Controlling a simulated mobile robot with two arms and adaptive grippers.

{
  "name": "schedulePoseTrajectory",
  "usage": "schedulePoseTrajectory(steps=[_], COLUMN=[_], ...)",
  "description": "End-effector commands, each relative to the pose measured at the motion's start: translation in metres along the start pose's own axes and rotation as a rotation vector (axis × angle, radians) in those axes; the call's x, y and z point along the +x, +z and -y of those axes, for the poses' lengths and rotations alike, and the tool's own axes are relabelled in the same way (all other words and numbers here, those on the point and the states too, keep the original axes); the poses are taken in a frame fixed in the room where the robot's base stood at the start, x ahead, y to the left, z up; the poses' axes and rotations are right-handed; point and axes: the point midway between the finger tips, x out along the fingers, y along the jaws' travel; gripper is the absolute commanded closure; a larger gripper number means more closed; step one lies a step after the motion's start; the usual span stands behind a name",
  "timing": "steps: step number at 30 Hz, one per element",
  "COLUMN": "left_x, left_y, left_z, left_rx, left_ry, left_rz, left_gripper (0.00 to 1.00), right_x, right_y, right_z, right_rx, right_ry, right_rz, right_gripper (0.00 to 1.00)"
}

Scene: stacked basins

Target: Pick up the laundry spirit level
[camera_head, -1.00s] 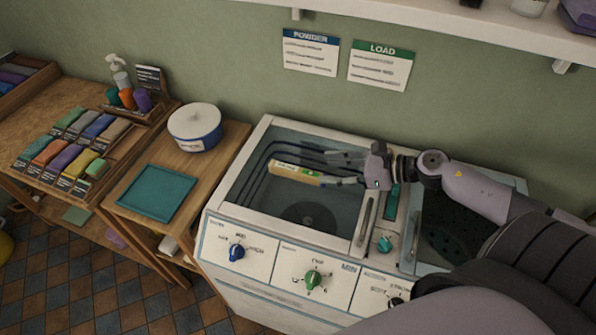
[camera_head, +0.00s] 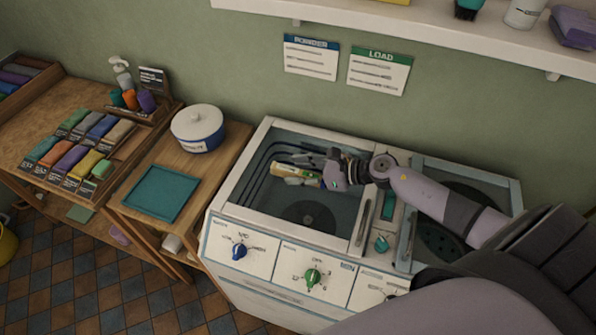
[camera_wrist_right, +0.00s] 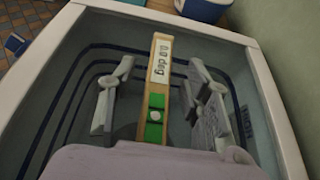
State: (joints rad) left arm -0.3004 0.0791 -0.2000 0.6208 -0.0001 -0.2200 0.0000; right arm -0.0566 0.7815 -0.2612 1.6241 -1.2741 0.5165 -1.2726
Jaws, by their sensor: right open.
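The spirit level (camera_head: 285,170) is a pale yellow bar in the left tub of the machine. In the right wrist view the level (camera_wrist_right: 157,75) shows a white "0.0 deg" label and a green vial part. My right gripper (camera_head: 304,172) reaches in from the right, over the tub. Its fingers (camera_wrist_right: 155,103) are open, one on each side of the level, with visible gaps to the bar. The near end of the level is hidden by my gripper body. What the level rests on is hard to tell. My left gripper is out of view.
The white twin-tub machine (camera_head: 226,212) has raised rims around the left tub and knobs in front. A shelf (camera_head: 420,22) hangs above on the right.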

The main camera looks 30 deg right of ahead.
Motion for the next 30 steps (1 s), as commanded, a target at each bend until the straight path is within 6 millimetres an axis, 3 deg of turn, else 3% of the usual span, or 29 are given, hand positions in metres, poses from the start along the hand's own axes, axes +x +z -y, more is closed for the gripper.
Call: schedulePoseTrajectory(steps=[7, 27, 30], left_x=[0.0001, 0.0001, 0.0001], left_y=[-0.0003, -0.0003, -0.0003], left_z=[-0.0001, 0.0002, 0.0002], left_rx=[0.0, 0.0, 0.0], left_ry=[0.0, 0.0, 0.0], left_rz=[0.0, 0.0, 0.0], left_gripper=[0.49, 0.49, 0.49], right_x=[0.0013, 0.0009, 0.0009], right_y=[-0.0008, -0.0008, -0.0008], right_z=[-0.0003, -0.0001, -0.0001], right_rx=[0.0, 0.0, 0.0], right_ry=[0.0, 0.0, 0.0], right_rz=[-0.001, -0.001, -0.001], right_gripper=[0.56, 1.0, 1.0])
